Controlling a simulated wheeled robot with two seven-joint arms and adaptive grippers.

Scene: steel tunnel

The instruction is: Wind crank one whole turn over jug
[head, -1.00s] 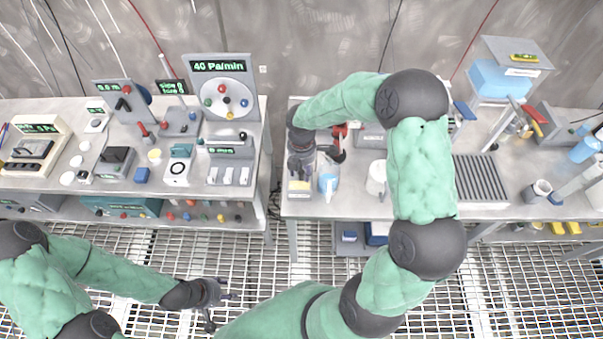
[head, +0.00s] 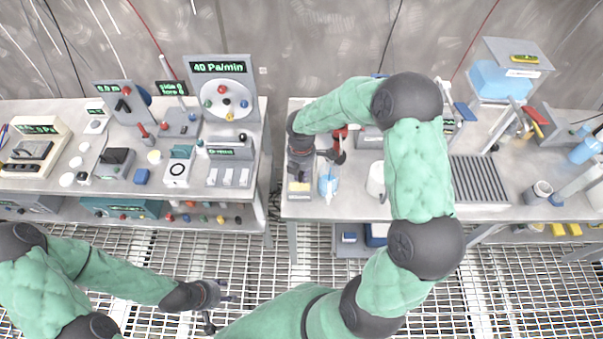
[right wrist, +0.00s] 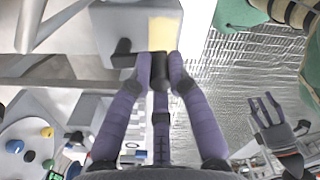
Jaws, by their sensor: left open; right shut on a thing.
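My right gripper (right wrist: 160,75) is shut on a black crank handle (right wrist: 160,66), its purple fingers on both sides. Behind the handle is a pale grey box (right wrist: 110,22) with a yellow panel. In the head view my right gripper (head: 300,168) points down at the left end of the right bench, hiding the crank there. The pale blue and white jug (head: 328,186) stands just right of it. I cannot tell whether the crank is above the jug. My left gripper (head: 222,298) is open and empty over the grating; it also shows in the right wrist view (right wrist: 268,108).
A red and black device (head: 340,140) stands behind the jug. A white cup (head: 376,180) stands to its right, close to my right arm. The left bench (head: 262,160) carries several instruments, across a narrow gap.

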